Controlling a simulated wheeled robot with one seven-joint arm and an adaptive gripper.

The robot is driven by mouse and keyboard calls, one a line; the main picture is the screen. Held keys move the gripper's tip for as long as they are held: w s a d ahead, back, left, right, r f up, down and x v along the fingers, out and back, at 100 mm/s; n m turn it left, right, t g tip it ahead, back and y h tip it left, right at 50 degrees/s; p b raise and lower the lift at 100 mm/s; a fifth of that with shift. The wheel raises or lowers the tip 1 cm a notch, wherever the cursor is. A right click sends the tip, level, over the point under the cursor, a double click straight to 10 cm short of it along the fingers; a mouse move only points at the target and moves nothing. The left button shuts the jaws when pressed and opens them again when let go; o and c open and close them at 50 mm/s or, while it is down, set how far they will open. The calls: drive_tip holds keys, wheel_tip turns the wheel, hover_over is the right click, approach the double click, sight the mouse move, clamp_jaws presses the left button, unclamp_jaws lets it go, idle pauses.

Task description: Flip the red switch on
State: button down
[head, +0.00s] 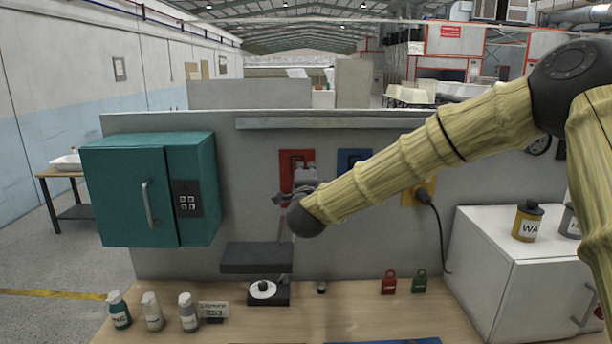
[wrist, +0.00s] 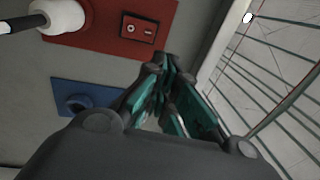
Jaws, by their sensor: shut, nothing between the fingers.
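The red switch plate (head: 284,160) is on the grey wall panel in the head view, partly hidden behind my gripper (head: 300,182). In the wrist view the red plate (wrist: 105,45) fills the upper left. It carries a small dark red rocker switch (wrist: 138,28) with two marks on its face. My gripper (wrist: 165,68) is shut and empty, with its tips just below the red plate's edge in the picture. I cannot tell whether the tips touch the plate. The rocker's on or off position is not clear.
A blue plate (head: 347,158) is right of the red one. A teal cabinet (head: 122,200) hangs at left, and a dark shelf (head: 255,258) juts out below. Several bottles (head: 153,312), padlocks (head: 389,283) and a white cabinet (head: 480,262) are on the wooden bench.

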drive_tip(key=s, duration=0.2)
drive_tip(key=s+b, duration=0.2)
drive_tip(key=s, duration=0.1)
drive_tip(key=shift+s+a+r, duration=0.3)
drive_tip(key=shift+r, duration=0.05)
drive_tip(key=shift+s, duration=0.1)
